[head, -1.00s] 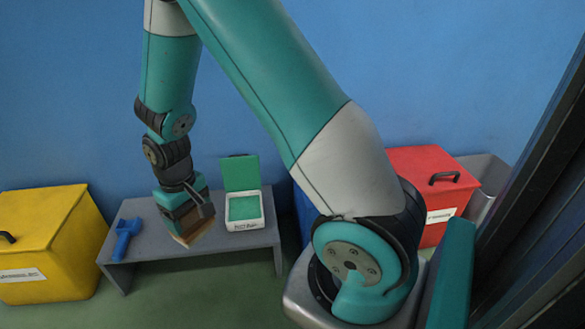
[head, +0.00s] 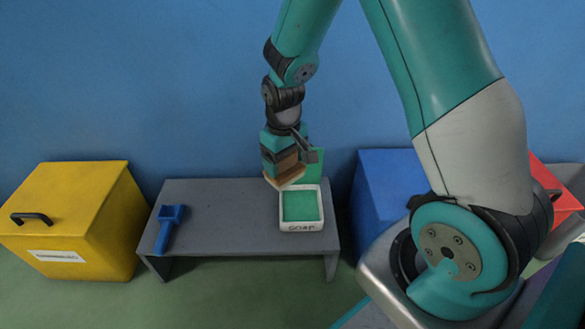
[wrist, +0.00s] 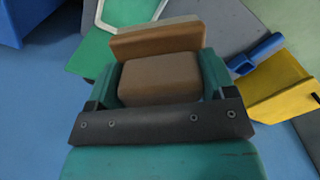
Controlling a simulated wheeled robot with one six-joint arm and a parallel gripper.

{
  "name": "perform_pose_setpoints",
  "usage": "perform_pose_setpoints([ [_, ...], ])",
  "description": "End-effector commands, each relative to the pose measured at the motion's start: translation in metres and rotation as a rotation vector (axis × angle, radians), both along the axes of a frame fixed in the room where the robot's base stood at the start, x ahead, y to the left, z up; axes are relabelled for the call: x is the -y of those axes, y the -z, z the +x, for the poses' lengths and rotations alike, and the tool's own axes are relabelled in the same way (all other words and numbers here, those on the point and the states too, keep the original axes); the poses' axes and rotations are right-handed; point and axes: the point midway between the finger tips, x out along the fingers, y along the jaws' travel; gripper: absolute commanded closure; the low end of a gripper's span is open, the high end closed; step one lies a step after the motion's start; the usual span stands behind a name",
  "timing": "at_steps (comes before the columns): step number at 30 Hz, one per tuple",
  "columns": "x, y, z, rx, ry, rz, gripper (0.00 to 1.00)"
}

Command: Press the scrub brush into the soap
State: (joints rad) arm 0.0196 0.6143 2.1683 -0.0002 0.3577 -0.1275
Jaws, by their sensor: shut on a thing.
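The scrub brush (head: 286,176) has a brown wooden body and a pale underside. My gripper (head: 287,160) is shut on it and holds it just above the back left of the soap box, apart from the soap as far as I can tell. The brush body (wrist: 158,78) fills the space between my fingers in the wrist view. The soap (head: 300,206) is a green slab in a white open box (head: 302,227) on the grey bench. Its green lid (head: 315,165) stands open behind, partly hidden by my gripper. In the wrist view the box's white rim (wrist: 100,18) shows beyond the brush.
A blue scoop-like tool (head: 168,228) lies at the left of the grey bench (head: 230,215). A yellow bin (head: 80,215) stands left of the bench, a blue bin (head: 385,190) right of it, and a red bin (head: 555,190) farther right. The bench middle is clear.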

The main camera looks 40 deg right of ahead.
Motion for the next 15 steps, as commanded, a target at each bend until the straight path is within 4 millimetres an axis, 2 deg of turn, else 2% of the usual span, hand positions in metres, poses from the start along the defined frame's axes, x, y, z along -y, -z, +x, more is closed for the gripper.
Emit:
perform_pose_setpoints([
  [1,0.007,0.019,0.001,-0.003,-0.065,0.000,0.42],
  [9,0.046,0.089,0.013,-0.002,-0.602,0.000,0.42],
  [15,0.066,0.117,0.017,-0.001,-0.871,0.000,0.42],
])
